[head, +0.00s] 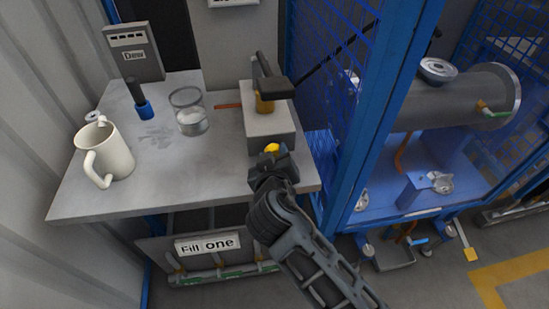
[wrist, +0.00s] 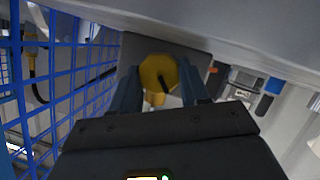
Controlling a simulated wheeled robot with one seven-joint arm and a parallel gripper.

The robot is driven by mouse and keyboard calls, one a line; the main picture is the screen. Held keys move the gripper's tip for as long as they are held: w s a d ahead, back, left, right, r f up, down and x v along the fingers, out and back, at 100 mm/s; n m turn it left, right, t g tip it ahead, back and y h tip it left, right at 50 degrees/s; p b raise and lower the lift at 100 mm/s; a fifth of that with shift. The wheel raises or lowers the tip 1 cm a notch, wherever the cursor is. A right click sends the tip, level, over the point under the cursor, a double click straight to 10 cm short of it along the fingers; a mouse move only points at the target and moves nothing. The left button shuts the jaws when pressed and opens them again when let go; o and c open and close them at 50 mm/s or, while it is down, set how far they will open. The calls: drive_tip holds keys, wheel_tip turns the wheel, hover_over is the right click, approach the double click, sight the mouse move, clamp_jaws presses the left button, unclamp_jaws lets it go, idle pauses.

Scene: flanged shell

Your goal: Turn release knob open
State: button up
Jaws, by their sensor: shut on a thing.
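The yellow release knob (wrist: 157,72) is round with flattened edges and has a dark mark on its face. In the wrist view it sits between the two blue fingers of my gripper (wrist: 160,87), which is shut on it. In the head view only a small part of the yellow knob (head: 271,148) shows above my gripper (head: 272,157), at the front of a grey box (head: 271,126) on the bench. My gripper and arm hide the rest of the knob.
A black lever on a brass-coloured post (head: 265,104) tops the box. The grey bench (head: 210,180) also bears a white mug (head: 106,155), a glass jar (head: 189,112) and a blue-and-black tool (head: 142,103). A blue mesh cage (head: 325,75) stands close to the right.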

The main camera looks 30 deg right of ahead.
drive_tip(key=shift+a+n+h+b, duration=0.1)
drive_tip(key=shift+n+h+b, duration=0.35)
drive_tip(key=shift+n, duration=0.35)
drive_tip(key=o, duration=1.1)
drive_tip(key=shift+c, duration=0.2)
drive_tip(key=shift+f, duration=0.1)
